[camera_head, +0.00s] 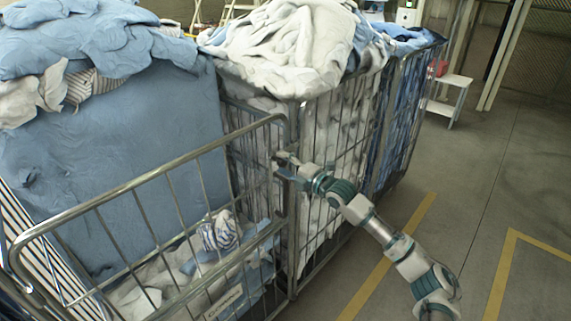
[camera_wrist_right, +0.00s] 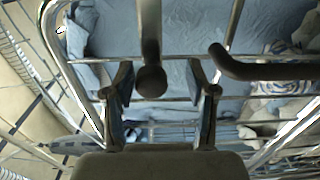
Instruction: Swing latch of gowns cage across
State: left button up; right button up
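The front wire cage (camera_head: 150,183) holds blue and white cloth and bears a small label (camera_head: 223,302) that I cannot read clearly. My right gripper (camera_head: 284,166) is at this cage's right front corner post, near the top rail. In the right wrist view my right gripper (camera_wrist_right: 160,80) is open, its two fingers apart. A bar with a dark rounded end (camera_wrist_right: 150,80) shows between the fingers; contact cannot be told. A dark curved bar (camera_wrist_right: 255,70) lies just right of the fingers. I cannot tell which is the latch. My left gripper is not in view.
A second full cage (camera_head: 335,140) stands close behind my right gripper, heaped with white cloth (camera_head: 290,45). A cage of blue cloth (camera_head: 400,120) stands beyond it. The floor at right is open, with yellow lines (camera_head: 395,255). A small white table (camera_head: 452,85) stands farther back.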

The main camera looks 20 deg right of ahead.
jog(key=shift+r, duration=0.15)
jog(key=shift+s+d, duration=0.25)
jog(key=shift+s, duration=0.2)
jog(key=v, duration=1)
jog(key=shift+s, duration=0.35)
jog(key=shift+d, duration=0.15)
